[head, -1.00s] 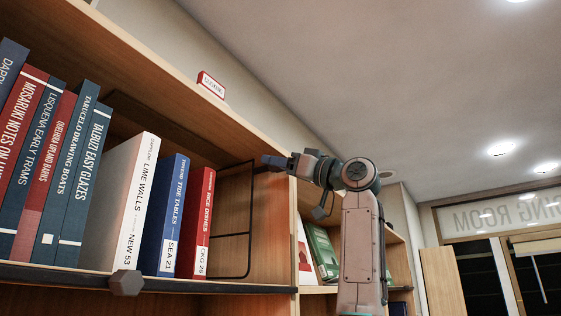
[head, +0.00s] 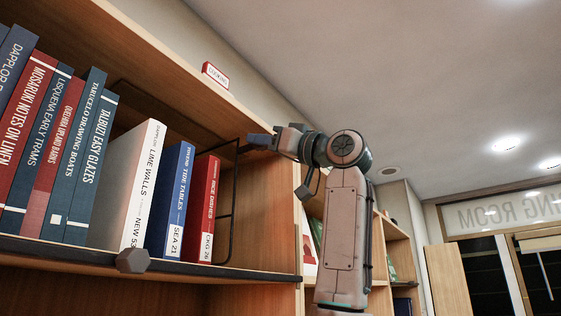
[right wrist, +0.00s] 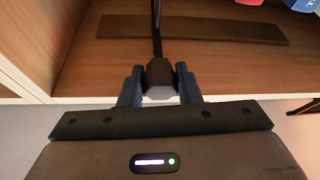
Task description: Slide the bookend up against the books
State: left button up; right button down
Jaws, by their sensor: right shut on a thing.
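The bookend (head: 234,200) is a thin black wire frame standing upright on the shelf, right of the row of books. The nearest book is the red CKG 26 book (head: 202,215); a small gap seems to lie between it and the wire. My right gripper (head: 258,140) reaches in from the right at the bookend's upper front corner. In the right wrist view, its two fingers are shut on a dark block (right wrist: 160,76), with the bookend's black wire (right wrist: 156,25) running up from it. My left gripper is not in view.
The blue SEA 21 book (head: 172,215), the white NEW 53 book (head: 130,190) and several others stand further left. A grey hexagonal knob (head: 132,260) sits at the shelf's front edge. The shelf's upright side panel (head: 268,210) is right of the bookend.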

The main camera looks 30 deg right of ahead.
jog(key=s+a+b, duration=0.1)
jog(key=s+a, duration=0.2)
jog(key=a, duration=0.4)
jog(key=s+a+b, duration=0.2)
jog(key=s+a, duration=0.1)
jog(key=a, duration=0.5)
jog(key=shift+s+a, duration=0.15)
jog(key=c, duration=1.1)
grip_release()
jog(key=shift+o, duration=0.2)
jog(key=shift+s+a, duration=0.15)
jog(key=shift+a, duration=0.05)
jog(key=b+v, duration=0.5)
jog(key=v, duration=0.5)
jog(key=shift+s+d+b, duration=0.15)
jog(key=shift+s+b, duration=0.15)
jog(key=shift+s, duration=0.05)
jog(key=shift+f, duration=0.1)
